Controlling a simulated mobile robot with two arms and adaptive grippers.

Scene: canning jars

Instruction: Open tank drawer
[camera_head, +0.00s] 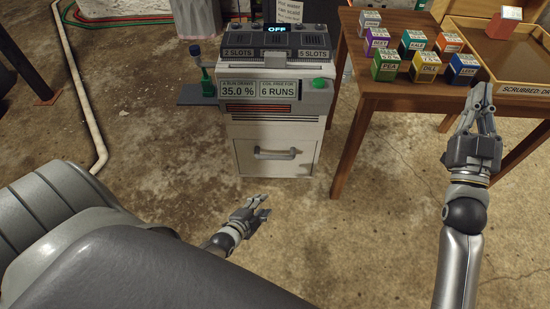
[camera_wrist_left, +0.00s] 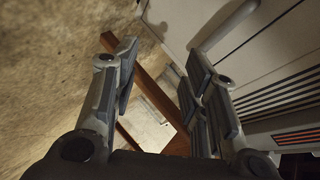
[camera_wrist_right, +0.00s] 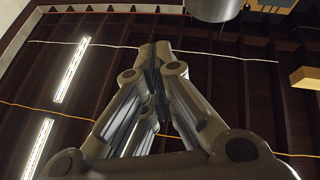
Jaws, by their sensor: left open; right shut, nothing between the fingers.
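The tank drawer (camera_head: 278,158) is the white lower front of the machine (camera_head: 270,90), with a grey bar handle (camera_head: 275,154) across it. The drawer looks flush with the machine's body. My left gripper (camera_head: 262,207) is open and empty, below and a little left of the handle, apart from it. In the left wrist view its spread fingers (camera_wrist_left: 155,85) stand beside the machine's pale front (camera_wrist_left: 240,45). My right gripper (camera_head: 481,95) is shut and empty, raised in front of the wooden table's right part. Its fingers meet in the right wrist view (camera_wrist_right: 155,55).
A wooden table (camera_head: 365,85) right of the machine holds several coloured boxes (camera_head: 418,40) and a wooden tray (camera_head: 510,88). A white pipe (camera_head: 85,90) runs along the floor. The floor before the drawer (camera_head: 350,240) is clear.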

